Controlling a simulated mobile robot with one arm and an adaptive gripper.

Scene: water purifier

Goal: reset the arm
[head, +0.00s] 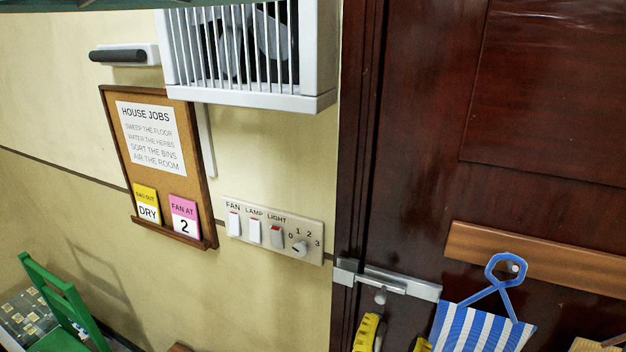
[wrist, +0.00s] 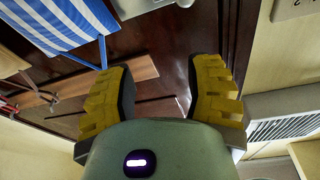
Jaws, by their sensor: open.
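My gripper (wrist: 157,95) has yellow, ridged fingers spread apart with nothing between them in the wrist view. In the head view the tips of its yellow fingers (head: 392,335) show at the bottom edge, in front of the dark door below the latch. The rest of my gripper and the arm are out of the head view.
A metal latch (head: 388,281) crosses the door edge just above my fingers. A blue-striped bag (head: 483,328) hangs from a wooden rail (head: 545,262) to the right. A switch panel (head: 273,230), fan box (head: 248,50), notice board (head: 158,165) and green chair (head: 62,300) are left.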

